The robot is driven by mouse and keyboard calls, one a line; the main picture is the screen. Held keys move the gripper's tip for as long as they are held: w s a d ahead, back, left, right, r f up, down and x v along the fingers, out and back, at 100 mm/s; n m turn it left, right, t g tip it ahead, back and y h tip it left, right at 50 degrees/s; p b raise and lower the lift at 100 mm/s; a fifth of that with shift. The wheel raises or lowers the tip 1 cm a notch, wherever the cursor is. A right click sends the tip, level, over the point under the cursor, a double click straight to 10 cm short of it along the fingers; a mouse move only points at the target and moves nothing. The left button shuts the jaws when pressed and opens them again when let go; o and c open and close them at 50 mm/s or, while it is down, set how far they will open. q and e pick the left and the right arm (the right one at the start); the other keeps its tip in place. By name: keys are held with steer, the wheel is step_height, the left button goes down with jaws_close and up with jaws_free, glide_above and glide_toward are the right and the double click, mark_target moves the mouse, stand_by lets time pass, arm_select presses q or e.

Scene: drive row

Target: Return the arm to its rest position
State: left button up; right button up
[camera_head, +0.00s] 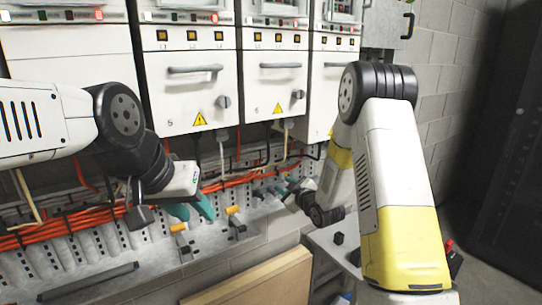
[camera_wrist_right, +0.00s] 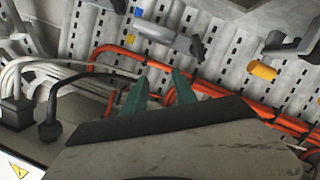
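My left gripper (camera_head: 197,217) is at the centre-left of the head view, in front of the row of vertical slotted rails. Its two teal fingers point down and to the right, with a gap between them and nothing seen held. My right gripper (camera_head: 288,187) is further right, small and partly hidden by its own wrist. In the right wrist view its teal fingers (camera_wrist_right: 161,82) stand apart, with no object between them. Orange cables and slotted rails show behind them. The right arm is bent, with its elbow raised high.
Grey drive cabinets (camera_head: 196,90) with handles stand behind. Orange cables (camera_head: 60,225) run along the slotted rails. Orange-tipped levers (camera_head: 179,228) stick out below my left gripper. A wooden board (camera_head: 255,282) is at the bottom. A dark cabinet (camera_head: 510,150) stands at right.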

steer(key=s+d+r+m+g+h, duration=0.35)
steer(key=s+d+r+m, duration=0.45)
steer(key=s+r, duration=0.55)
steer(key=s+r+m+g, duration=0.1)
steer(key=s+g, duration=0.1)
steer(key=s, duration=1)
steer(key=s+d+r+m+g, duration=0.1)
steer(key=s+m+g, duration=0.1)
steer(key=s, duration=1)
steer(key=shift+s+d+r+g+h, duration=0.15)
steer(key=shift+s+r+g+h, duration=0.15)
steer(key=shift+r+g+h, duration=0.05)
